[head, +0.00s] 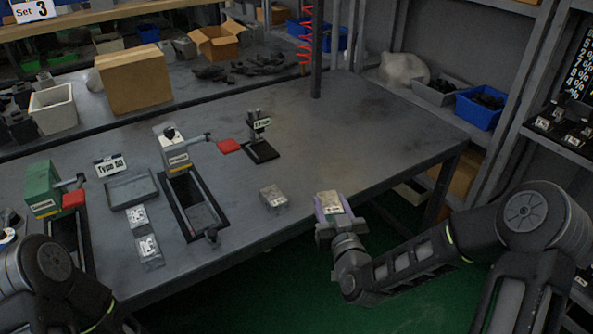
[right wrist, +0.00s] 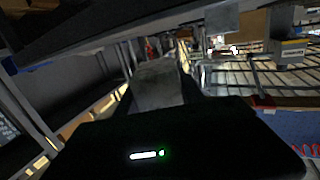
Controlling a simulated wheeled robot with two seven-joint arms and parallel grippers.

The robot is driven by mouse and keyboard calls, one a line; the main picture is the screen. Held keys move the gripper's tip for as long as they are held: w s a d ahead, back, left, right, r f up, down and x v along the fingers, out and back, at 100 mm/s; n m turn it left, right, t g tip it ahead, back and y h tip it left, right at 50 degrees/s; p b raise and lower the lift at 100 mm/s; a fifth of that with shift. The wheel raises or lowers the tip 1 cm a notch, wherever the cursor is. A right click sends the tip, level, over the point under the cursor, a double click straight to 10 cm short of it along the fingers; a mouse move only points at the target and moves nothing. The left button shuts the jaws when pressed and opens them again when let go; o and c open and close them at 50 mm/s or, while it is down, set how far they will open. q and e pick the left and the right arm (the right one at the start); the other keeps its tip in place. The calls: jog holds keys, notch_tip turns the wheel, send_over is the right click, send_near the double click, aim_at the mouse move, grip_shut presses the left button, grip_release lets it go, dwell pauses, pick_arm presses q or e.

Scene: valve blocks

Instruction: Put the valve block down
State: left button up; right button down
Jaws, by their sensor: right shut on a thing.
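My right gripper (head: 331,208) is shut on a valve block (head: 332,203), a small pale metal block, by the table's front edge. The held block also shows as a grey shape in the right wrist view (right wrist: 157,85). I cannot tell its height over the table. A second valve block (head: 273,198) lies on the table just left of the gripper. Two more blocks with white labels, one farther back (head: 137,216) and one nearer (head: 149,250), lie at the left. My left arm shows at the lower left, but its gripper is out of view.
The grey table (head: 345,130) is clear at the middle and right. A dark frame with a red-handled press (head: 177,155), a shallow grey tray (head: 131,188) and a small black stand (head: 260,150) stand to the left. A blue bin (head: 479,110) is beyond the right end.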

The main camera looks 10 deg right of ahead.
aim_at(341, 208)
jog(key=d+f+b, duration=0.2)
jog(key=d, duration=0.1)
jog(key=shift+w+f+m+h+b, duration=0.1)
jog(key=shift+w+m+h+b, duration=0.05)
jog(key=shift+m+h+b, duration=0.2)
jog(key=w+r+n+y+b, duration=0.35)
jog(key=w+r+b, duration=0.25)
jog(key=b, duration=0.5)
jog(key=a+y, duration=0.1)
jog(key=a+r+n+y, duration=0.1)
jog(key=a, duration=0.1)
jog(key=w+a+g+y, duration=0.1)
jog(key=a+y, duration=0.1)
jog(key=shift+a+r+n, duration=0.1)
jog(key=shift+r+n, duration=0.05)
jog(key=shift+n, duration=0.25)
jog(key=shift+f+b, duration=0.5)
jog(key=shift+f, duration=2.05)
